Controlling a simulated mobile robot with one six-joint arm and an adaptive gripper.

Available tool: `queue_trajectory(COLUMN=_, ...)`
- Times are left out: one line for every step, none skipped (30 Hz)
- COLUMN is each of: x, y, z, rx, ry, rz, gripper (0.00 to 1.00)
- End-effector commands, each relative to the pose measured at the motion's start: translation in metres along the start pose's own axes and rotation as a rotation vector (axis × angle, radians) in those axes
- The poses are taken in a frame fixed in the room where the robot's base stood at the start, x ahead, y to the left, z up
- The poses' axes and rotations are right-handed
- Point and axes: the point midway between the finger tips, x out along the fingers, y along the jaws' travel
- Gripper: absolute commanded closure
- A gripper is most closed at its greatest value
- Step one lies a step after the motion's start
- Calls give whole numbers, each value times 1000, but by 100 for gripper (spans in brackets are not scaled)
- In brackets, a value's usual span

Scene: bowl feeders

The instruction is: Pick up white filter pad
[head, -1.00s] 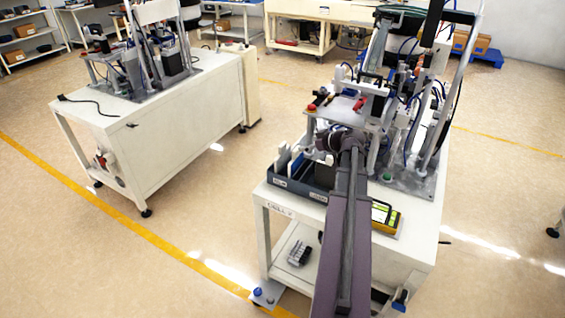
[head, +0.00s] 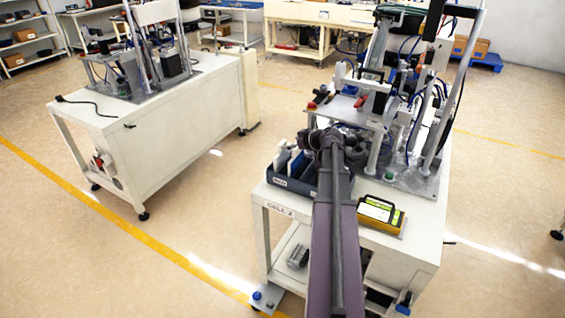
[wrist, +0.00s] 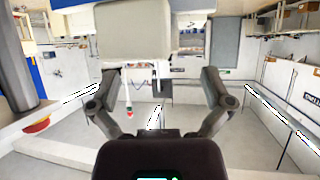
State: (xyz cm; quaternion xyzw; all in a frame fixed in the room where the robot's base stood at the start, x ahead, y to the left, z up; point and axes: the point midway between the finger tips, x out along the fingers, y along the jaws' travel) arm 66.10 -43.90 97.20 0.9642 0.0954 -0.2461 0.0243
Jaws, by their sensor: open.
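White upright pads (head: 283,157) stand in the grey-blue bin (head: 290,184) at the left end of the right-hand bench in the head view. I cannot tell for certain which is the filter pad. My gripper is at the end of my arm beside and above the bin, and its fingers are hard to make out there. In the wrist view my gripper (wrist: 158,82) is open, its two fingers wide apart with nothing held between them. A large pale block (wrist: 135,32) fills the top middle beyond the fingers; I cannot tell what it is.
A machine frame with a blue-grey plate (head: 345,108) stands close behind my gripper. A yellow device (head: 380,214) lies on the bench (head: 420,235) right of my arm. A red round button (wrist: 37,125) shows at left in the wrist view. Another bench (head: 180,140) stands to the left.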

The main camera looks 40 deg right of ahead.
Motion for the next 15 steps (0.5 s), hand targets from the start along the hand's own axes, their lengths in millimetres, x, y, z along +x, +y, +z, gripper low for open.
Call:
queue_trajectory(x=0, y=0, z=0, rx=0, ry=0, rz=0, gripper=0)
queue_trajectory(x=0, y=0, z=0, rx=0, ry=0, rz=0, gripper=0)
queue_trajectory(x=0, y=0, z=0, rx=0, ry=0, rz=0, gripper=0)
queue_trajectory(x=0, y=0, z=0, rx=0, ry=0, rz=0, gripper=0)
queue_trajectory(x=0, y=0, z=0, rx=0, ry=0, rz=0, gripper=0)
queue_trajectory(x=1, y=0, z=0, rx=0, ry=0, rz=0, gripper=0)
queue_trajectory(x=2, y=0, z=0, rx=0, ry=0, rz=0, gripper=0)
queue_trajectory(x=3, y=1, z=1, rx=0, ry=0, rz=0, gripper=0)
queue_trajectory(x=6, y=1, z=1, rx=-1, ry=0, rz=-1, gripper=0)
queue_trajectory(x=8, y=1, z=1, rx=-1, ry=0, rz=-1, gripper=0)
queue_trajectory(x=11, y=2, z=2, rx=-1, ry=0, rz=-1, gripper=0)
queue_trajectory(x=15, y=3, z=2, rx=-1, ry=0, rz=-1, gripper=0)
queue_trajectory(x=18, y=3, z=2, rx=-1, ry=0, rz=-1, gripper=0)
queue_trajectory(x=22, y=4, z=2, rx=-1, ry=0, rz=-1, gripper=0)
queue_trajectory(x=27, y=4, z=3, rx=-1, ry=0, rz=0, gripper=0)
